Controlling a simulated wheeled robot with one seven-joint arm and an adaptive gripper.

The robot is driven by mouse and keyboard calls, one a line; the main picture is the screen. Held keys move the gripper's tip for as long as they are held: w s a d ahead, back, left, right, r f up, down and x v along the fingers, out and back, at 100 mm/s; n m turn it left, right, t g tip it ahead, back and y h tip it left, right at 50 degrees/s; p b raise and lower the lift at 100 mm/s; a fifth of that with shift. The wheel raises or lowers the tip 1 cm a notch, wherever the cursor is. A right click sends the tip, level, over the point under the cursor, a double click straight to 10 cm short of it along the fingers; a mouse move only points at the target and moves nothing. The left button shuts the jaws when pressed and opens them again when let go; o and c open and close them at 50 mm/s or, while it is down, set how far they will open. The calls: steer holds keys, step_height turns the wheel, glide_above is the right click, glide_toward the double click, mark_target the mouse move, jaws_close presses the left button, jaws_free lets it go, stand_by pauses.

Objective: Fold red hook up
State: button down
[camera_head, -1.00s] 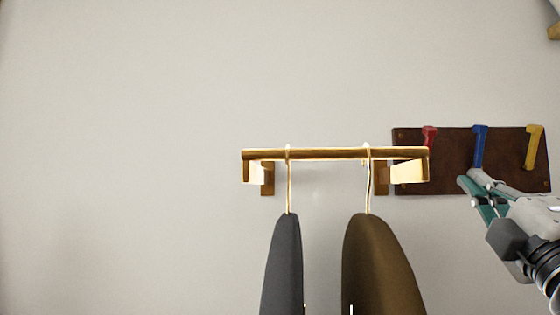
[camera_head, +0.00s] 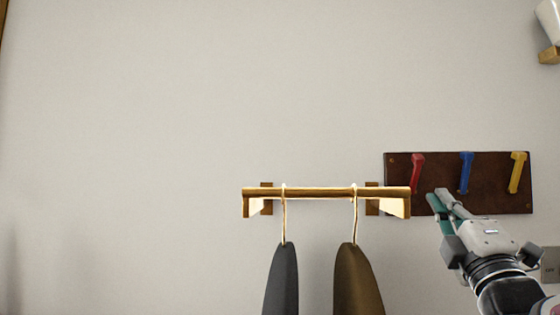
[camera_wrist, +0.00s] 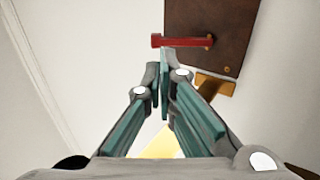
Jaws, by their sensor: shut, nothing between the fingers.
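The red hook (camera_head: 416,174) is the left one of three on a dark brown wall board (camera_head: 440,200). In the wrist view the red hook (camera_wrist: 183,41) lies across the upper part, just beyond my fingertips. My gripper (camera_head: 438,197) is shut and empty, a little below and right of the red hook in the head view. In the wrist view its teal fingers (camera_wrist: 165,68) meet near the middle. I cannot tell whether a fingertip touches the hook.
A blue hook (camera_head: 466,171) and a yellow hook (camera_head: 517,172) are on the same board. A brass rail (camera_head: 320,192) with a grey hanging item (camera_head: 282,285) and a brown one (camera_head: 358,285) stands close at left. The wall above is clear.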

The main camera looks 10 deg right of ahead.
mark_target(420, 164)
steer(key=shift+s+r+p, duration=0.1)
steer(key=shift+r+p, duration=0.05)
steer(key=shift+p, duration=0.25)
steer(key=p+x, duration=0.2)
steer(key=x, duration=0.7)
steer(key=shift+p, duration=0.35)
